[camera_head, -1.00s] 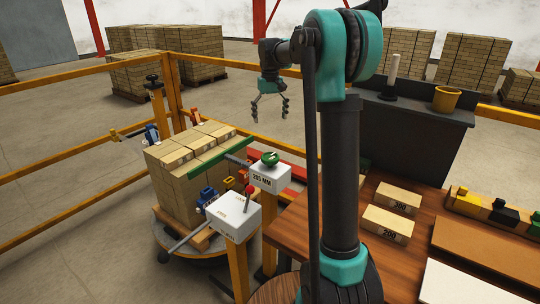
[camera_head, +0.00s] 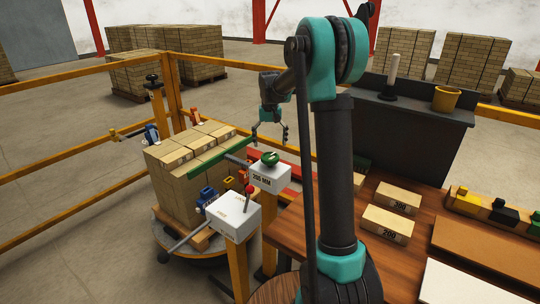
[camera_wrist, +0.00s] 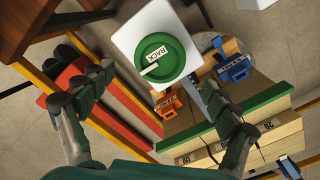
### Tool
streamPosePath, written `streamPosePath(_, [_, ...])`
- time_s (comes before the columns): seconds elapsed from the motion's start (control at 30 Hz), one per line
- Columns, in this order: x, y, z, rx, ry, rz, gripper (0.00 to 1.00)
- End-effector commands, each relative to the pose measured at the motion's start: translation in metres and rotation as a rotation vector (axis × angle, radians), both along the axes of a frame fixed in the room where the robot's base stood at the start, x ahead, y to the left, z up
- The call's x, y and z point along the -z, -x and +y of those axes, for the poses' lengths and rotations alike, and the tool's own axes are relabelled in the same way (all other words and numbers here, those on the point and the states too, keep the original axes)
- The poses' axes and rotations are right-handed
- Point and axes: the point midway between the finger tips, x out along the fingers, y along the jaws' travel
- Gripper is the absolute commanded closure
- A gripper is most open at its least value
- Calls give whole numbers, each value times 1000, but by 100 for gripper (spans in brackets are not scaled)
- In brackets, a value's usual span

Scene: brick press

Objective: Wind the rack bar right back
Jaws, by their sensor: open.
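The green handwheel (camera_head: 270,158) sits on top of a white box (camera_head: 272,178) whose front reads what looks like 200 MM. In the wrist view the wheel (camera_wrist: 162,62) lies flat, with a white RACK label. A green bar (camera_head: 207,160), which seems to be the rack bar's head, lies across the near side of the brick stack; a grey bar (camera_head: 237,159) runs from it toward the wheel's box. My gripper (camera_head: 270,138) is open and empty above the wheel, pointing down. In the wrist view its fingers (camera_wrist: 157,78) stand either side of the wheel, apparently not touching it.
A second white box (camera_head: 232,216) with a red-knobbed lever (camera_head: 249,188) stands nearer. The brick stack (camera_head: 178,195) is left of both. Blue clamps (camera_head: 207,195) sit beside it. A wooden table (camera_head: 300,229) is right. Orange rails (camera_head: 70,170) fence the area.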

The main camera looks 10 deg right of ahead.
Motion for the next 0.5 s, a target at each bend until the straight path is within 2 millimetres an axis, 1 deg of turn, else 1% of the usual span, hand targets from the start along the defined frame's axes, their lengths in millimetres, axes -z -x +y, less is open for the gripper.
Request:
streamPosePath(0.03, [11, 0, 0, 0, 0, 0, 11])
streamPosePath(0.2, [38, 0, 0, 0, 0, 0, 11])
streamPosePath(0.33, [51, 0, 0, 0, 0, 0, 11])
streamPosePath(0.5, [59, 0, 0, 0, 0, 0, 11])
